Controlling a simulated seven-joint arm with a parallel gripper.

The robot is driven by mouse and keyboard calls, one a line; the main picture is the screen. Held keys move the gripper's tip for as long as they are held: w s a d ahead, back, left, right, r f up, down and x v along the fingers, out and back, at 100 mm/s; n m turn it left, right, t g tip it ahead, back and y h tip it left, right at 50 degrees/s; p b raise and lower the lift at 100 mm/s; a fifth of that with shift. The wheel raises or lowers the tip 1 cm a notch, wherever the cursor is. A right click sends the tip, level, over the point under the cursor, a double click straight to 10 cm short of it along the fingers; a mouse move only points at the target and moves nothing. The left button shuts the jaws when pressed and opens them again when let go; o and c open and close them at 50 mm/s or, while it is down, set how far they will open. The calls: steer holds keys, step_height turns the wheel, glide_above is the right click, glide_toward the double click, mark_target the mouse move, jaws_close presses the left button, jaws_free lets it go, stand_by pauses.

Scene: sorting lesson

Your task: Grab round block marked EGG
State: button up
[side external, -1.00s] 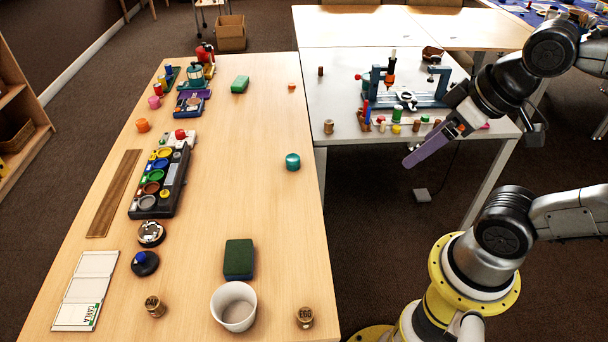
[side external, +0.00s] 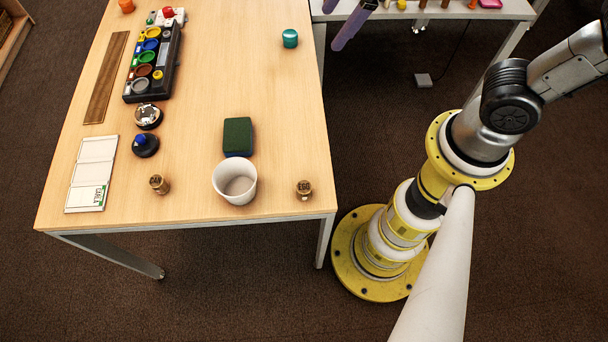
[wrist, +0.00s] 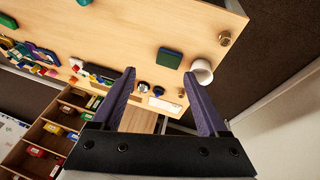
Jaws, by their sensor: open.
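The round block marked EGG (side external: 304,190) is a small brown cylinder standing near the front right corner of the wooden table, right of a white cup (side external: 236,182). In the wrist view a small brown block (wrist: 224,38) beside the cup appears to be the same one. My gripper (wrist: 160,73) has two purple fingers spread apart with nothing between them. In the side view only part of the gripper (side external: 350,25) shows at the top edge, well away from the EGG block, near the table's right edge.
A similar round block (side external: 159,184) stands left of the cup, its marking unreadable. A green and blue sponge-like block (side external: 238,137) lies behind the cup. A white card (side external: 91,173), a blue-knobbed black piece (side external: 145,145) and a tray of coloured cups (side external: 152,62) are further left.

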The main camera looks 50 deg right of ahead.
steer(key=a+f+n+g, duration=0.2)
steer(key=a+f+n, duration=0.2)
steer(key=a+f, duration=0.45)
steer(key=n+g+h, duration=0.1)
steer(key=n+g, duration=0.1)
steer(key=n, duration=0.2)
glide_above(304, 187)
step_height(304, 187, down, 8)
steer(key=shift+m, duration=0.3)
step_height(304, 187, down, 13)
steer(key=shift+f, duration=0.2)
steer(key=shift+c, duration=0.4)
jaws_close()
